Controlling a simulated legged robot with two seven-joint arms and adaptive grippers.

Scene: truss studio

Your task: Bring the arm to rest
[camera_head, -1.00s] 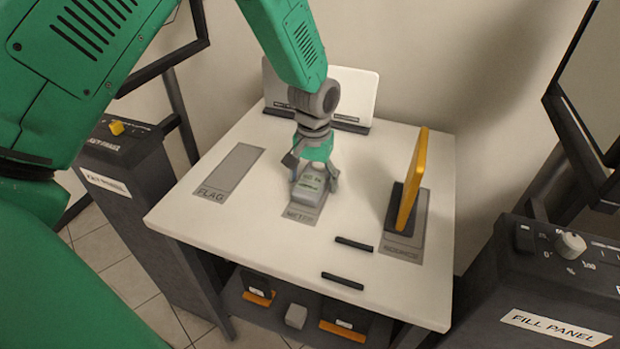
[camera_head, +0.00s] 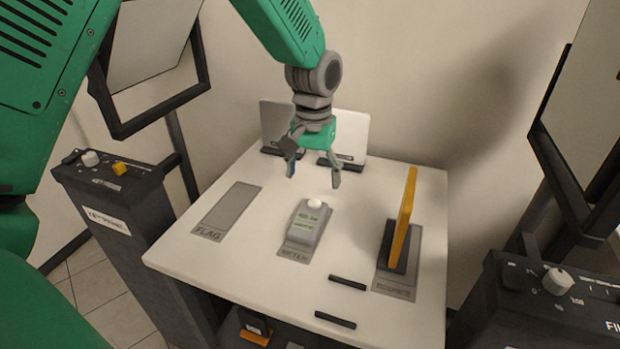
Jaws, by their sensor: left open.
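My left gripper (camera_head: 314,178) hangs over the white table (camera_head: 265,285), fingers spread and empty. It is above and behind the grey meter (camera_head: 308,226), apart from it. The meter has a white dome and a greenish display, and it stands on the grey pad marked METER. My left arm (camera_head: 290,30) reaches in from the upper left. My right gripper does not show.
An upright orange panel (camera_head: 404,215) stands on the right pad. The FLAG pad (camera_head: 229,209) is bare. Two black strips (camera_head: 347,283) lie near the front. Grey and white boards stand at the back. Dark control panels flank the table, the left (camera_head: 105,190) and right (camera_head: 550,300).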

